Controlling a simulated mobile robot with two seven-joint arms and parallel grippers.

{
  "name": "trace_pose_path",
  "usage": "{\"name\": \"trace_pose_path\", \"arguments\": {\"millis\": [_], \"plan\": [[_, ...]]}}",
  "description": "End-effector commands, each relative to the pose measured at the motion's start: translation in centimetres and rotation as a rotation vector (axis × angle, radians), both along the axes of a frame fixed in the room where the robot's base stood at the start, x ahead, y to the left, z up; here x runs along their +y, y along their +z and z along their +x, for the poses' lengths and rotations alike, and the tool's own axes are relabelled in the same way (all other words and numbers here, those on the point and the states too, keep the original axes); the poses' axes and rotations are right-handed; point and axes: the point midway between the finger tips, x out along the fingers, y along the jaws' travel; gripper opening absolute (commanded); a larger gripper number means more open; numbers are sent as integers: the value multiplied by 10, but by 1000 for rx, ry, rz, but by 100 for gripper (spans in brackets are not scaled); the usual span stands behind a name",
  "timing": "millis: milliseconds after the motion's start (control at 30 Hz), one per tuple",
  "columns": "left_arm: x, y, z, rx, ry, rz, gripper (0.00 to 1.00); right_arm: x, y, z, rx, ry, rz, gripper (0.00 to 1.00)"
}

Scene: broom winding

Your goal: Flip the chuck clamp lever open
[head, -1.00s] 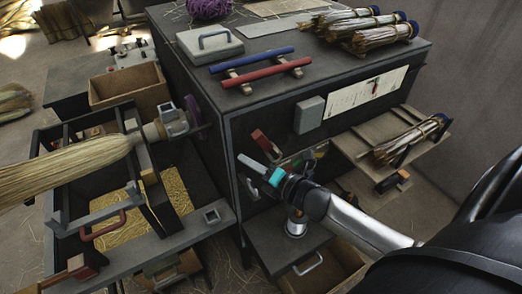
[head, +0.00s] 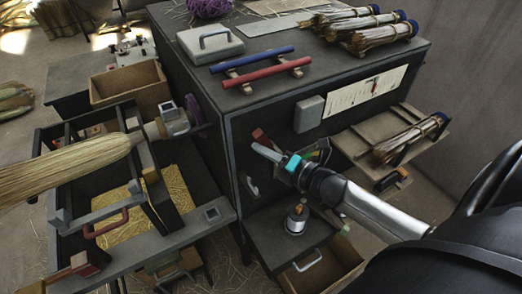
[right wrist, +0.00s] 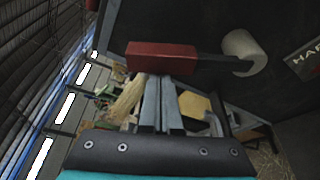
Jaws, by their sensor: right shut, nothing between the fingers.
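The clamp lever shows as a red grip (head: 261,137) on the dark front of the machine cabinet. In the right wrist view its red block (right wrist: 160,58) sits on a dark bar that runs right to a pale round pivot (right wrist: 243,53). My right gripper (head: 264,151) is shut and empty, its fingertips just below the red grip in the head view. In the wrist view the closed fingers (right wrist: 160,103) point at the underside of the red block; I cannot tell whether they touch. The chuck (head: 174,119) holds the broom (head: 72,170). My left gripper is out of view.
A grey box (head: 309,114) and a paper card (head: 365,91) are on the cabinet front, right of the lever. A side shelf (head: 362,140) carries a bundle of bristles. A low shelf with a small canister (head: 297,219) stands below my right forearm.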

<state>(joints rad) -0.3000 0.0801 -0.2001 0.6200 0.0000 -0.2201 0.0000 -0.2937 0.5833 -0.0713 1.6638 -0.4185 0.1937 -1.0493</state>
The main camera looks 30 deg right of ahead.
Motion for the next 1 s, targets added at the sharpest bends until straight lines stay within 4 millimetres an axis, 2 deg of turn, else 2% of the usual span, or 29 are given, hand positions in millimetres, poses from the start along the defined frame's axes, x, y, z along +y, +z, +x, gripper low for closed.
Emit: {"name": "trace_pose_path", "arguments": {"millis": [467, 1000], "plan": [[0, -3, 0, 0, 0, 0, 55, -16, 8, 1, -6, -6, 133, 0], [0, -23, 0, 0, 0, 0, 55, -65, 19, -1, -23, -6, 619, 0]]}}
